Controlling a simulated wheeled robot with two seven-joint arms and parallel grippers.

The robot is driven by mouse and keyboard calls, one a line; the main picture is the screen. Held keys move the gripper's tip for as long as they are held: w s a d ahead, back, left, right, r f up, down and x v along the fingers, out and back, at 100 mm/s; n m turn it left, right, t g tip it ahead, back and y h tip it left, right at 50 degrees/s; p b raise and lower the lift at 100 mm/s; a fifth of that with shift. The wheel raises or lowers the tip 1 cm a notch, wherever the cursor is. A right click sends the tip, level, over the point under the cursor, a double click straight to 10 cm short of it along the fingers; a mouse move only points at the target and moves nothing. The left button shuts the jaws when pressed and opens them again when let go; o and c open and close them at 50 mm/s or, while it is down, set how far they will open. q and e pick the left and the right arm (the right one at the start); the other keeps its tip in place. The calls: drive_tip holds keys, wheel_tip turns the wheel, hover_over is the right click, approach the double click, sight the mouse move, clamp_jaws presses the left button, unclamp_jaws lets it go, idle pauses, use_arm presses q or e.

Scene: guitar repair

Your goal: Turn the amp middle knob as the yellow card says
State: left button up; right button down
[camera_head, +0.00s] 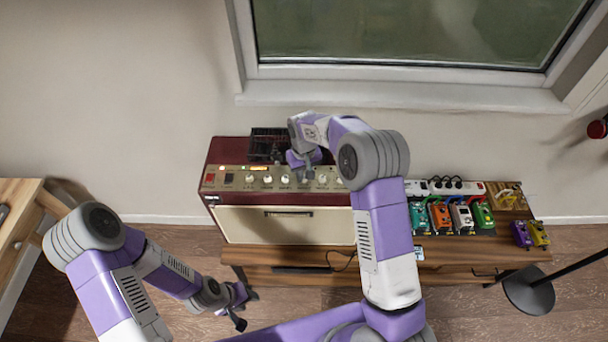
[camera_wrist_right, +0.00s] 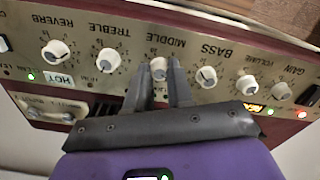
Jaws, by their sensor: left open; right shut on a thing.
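The amp (camera_head: 225,155) is dark red with a tan control panel (camera_wrist_right: 110,75) and a row of white knobs. The middle knob (camera_wrist_right: 158,66), under the MIDDLE label, sits between the fingertips of my right gripper (camera_wrist_right: 160,82), which is shut on it. In the head view my right gripper (camera_head: 304,176) reaches down over the panel and partly hides its knobs. My left gripper (camera_head: 242,303) is open and empty, low in front of the bench, away from the amp. A small yellow-orange label (camera_wrist_right: 254,107) is on the panel edge; its writing is unreadable. I cannot identify the yellow card.
The treble knob (camera_wrist_right: 108,60) and bass knob (camera_wrist_right: 206,77) flank the gripped knob closely. Several coloured pedals (camera_head: 440,216) and a power strip (camera_head: 455,187) are on the wooden bench (camera_head: 300,262) to the right. A black stand base (camera_head: 530,290) is on the floor at right.

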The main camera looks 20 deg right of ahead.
drive_tip(key=shift+r+n, duration=0.15)
drive_tip(key=shift+n, duration=2.05)
drive_tip(key=shift+w, duration=0.1)
drive_tip(key=c, duration=1)
unclamp_jaws()
drive_tip(key=shift+b, duration=0.3)
wheel_tip(320, 180, up, 8)
drive_tip(key=shift+f, duration=0.2)
drive_tip(key=shift+f, duration=0.1)
